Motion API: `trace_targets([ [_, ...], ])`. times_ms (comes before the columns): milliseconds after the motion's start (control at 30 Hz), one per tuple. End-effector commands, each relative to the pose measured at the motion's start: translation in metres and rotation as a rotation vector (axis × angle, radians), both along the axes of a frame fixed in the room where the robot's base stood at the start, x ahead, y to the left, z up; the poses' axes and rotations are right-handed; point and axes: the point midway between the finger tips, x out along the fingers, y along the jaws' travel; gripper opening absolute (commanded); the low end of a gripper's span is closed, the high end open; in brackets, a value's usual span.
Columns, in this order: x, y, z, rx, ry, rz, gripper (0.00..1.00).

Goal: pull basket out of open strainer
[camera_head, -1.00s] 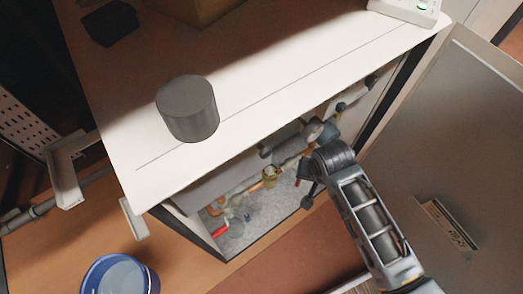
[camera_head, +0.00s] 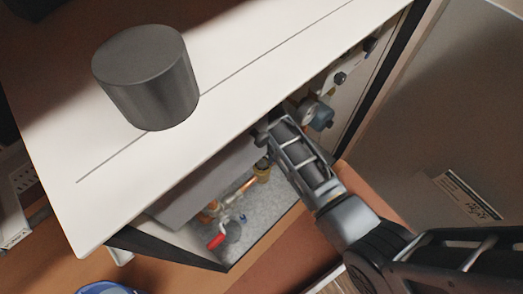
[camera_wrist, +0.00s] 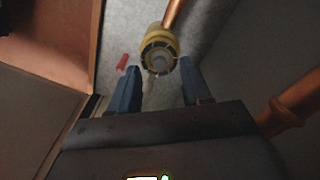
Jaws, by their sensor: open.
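The open brass strainer (camera_wrist: 151,40) sits on a copper pipe in the wrist view, its round opening facing me. A grey round piece, seemingly the basket (camera_wrist: 160,62), shows in the middle of the opening. My gripper (camera_wrist: 160,82) is open, with one blue-grey finger on each side just short of the strainer; nothing is between them. In the head view the strainer (camera_head: 262,172) shows as a small yellow end below my arm. My fingertips are largely hidden there by the arm and cabinet.
The white cabinet top (camera_head: 250,50) overhangs the opening and carries a dark grey cylinder (camera_head: 150,80). A red-handled valve (camera_head: 216,240) and a gauge (camera_head: 316,112) flank my arm. A copper pipe (camera_wrist: 292,105) runs close at right. The open door (camera_head: 450,130) stands at right.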

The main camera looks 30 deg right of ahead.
Motion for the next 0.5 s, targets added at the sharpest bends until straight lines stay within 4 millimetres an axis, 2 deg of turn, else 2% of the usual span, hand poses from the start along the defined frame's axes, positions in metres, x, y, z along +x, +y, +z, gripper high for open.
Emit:
trace_targets([
  [33,0.0003,0.0001,-0.0077,0.0,0.0,0.0,0.48],
  [167,0.0001,0.0002,-0.0147,0.0,0.0,0.0,0.48],
  [500,0.0001,0.0,-0.0158,0.0,-0.001,0.001,0.46],
])
